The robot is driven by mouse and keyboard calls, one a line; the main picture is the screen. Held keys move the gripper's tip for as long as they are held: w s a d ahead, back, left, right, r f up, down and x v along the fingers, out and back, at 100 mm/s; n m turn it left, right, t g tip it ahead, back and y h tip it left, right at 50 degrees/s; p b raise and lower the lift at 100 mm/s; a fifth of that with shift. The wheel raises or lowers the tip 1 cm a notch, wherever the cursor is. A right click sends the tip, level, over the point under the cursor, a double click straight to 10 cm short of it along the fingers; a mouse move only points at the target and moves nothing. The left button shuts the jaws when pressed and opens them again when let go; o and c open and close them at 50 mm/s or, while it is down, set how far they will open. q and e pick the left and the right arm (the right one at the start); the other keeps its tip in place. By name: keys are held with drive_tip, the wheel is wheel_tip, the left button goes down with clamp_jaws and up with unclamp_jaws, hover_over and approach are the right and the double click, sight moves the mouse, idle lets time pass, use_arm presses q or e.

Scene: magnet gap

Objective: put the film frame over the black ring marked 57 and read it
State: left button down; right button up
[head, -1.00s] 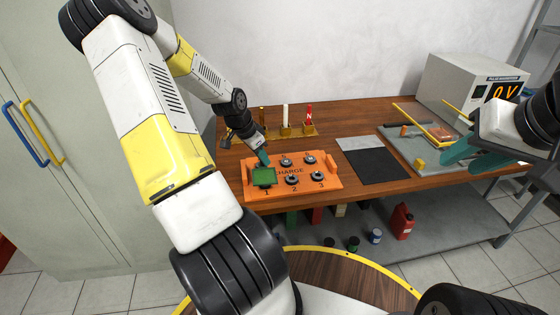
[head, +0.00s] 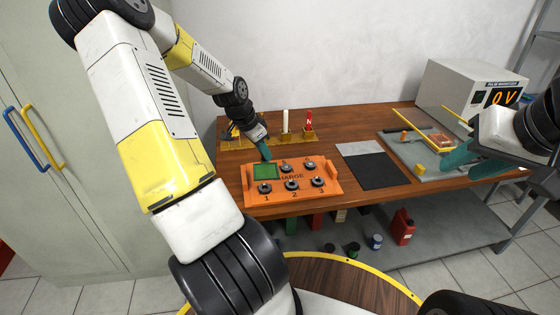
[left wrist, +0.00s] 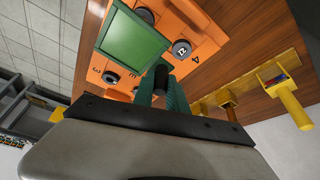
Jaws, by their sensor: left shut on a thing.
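The film frame (head: 266,171), a green square with a thin border, is over the back left part of the orange board (head: 335,186). It also shows in the left wrist view (left wrist: 134,39). My left gripper (head: 265,154) is shut on the film frame's dark handle (left wrist: 161,78). I cannot tell whether the frame touches the board. Several black rings stand on the board, including one above the printed 1 (head: 264,187) and one beside the printed 4 (left wrist: 181,48). No 57 is legible. My right gripper (head: 474,162) is open and empty at the right.
Yellow holders (head: 308,132) with a white and a red upright piece stand behind the board. A grey and black sheet (head: 378,168) lies right of it. A grey tray (head: 405,150) with tools and a box reading 0 V (head: 470,88) are farther right.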

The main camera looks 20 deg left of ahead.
use_arm(q)
drive_tip(key=w+d+m+g+h, duration=0.1)
drive_tip(key=w+d+m, duration=0.2)
drive_tip(key=d, duration=0.6)
drive_tip(key=shift+w+f, duration=0.3)
drive_tip(key=shift+w, duration=0.7)
drive_tip(key=shift+f, duration=2.7)
wheel_tip(320, 180, up, 6)
drive_tip(key=shift+a, duration=0.1)
